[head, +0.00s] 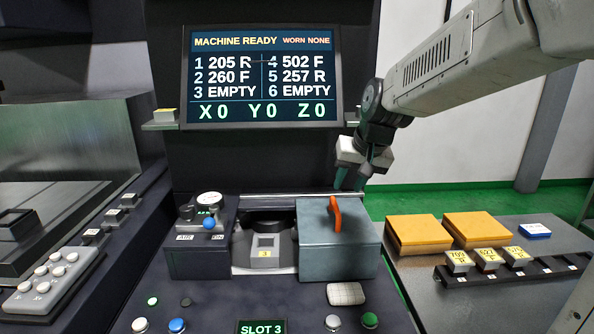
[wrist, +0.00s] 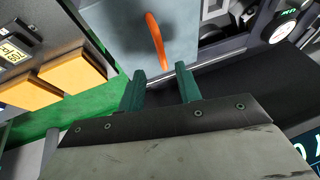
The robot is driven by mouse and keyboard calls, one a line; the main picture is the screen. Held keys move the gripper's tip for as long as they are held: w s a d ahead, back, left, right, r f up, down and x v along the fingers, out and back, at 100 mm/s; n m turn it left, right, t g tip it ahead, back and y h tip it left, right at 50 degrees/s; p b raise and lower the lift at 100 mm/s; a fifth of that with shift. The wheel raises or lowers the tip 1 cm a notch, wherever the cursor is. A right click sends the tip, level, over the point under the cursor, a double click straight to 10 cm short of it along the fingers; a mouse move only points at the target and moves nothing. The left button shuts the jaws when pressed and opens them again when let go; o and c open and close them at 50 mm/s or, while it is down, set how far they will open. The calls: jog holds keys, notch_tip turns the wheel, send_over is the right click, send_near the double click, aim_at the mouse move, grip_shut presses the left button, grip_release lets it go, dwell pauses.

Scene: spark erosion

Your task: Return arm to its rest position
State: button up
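My gripper (head: 352,178) hangs at the end of my arm, above and behind the grey-blue box (head: 322,262) with the orange handle (head: 336,214). In the wrist view my gripper (wrist: 161,87) shows two green fingers spread apart with nothing between them. The orange handle (wrist: 155,40) lies beyond the fingertips in that view, on the face of the box (wrist: 130,30), apart from the fingers.
A screen (head: 262,75) reads MACHINE READY. A slot marked 3 (head: 265,253) and a gauge unit (head: 203,240) stand left of the box. Orange blocks (head: 418,235) and a black rack (head: 515,270) with labelled pieces sit on the right table. Buttons line the front panel.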

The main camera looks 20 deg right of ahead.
jog(key=s+a+f+n+g, duration=0.1)
jog(key=s+a, duration=0.1)
jog(key=s, duration=1.2)
jog(key=s+a+f+n+g, duration=0.1)
jog(key=s+a+n+g, duration=0.1)
jog(key=s, duration=1.2)
jog(key=shift+s+a+n+g+h, duration=0.15)
jog(key=shift+a+n+g+h, duration=0.15)
jog(key=shift+a+h, duration=0.1)
jog(key=shift+f, duration=0.1)
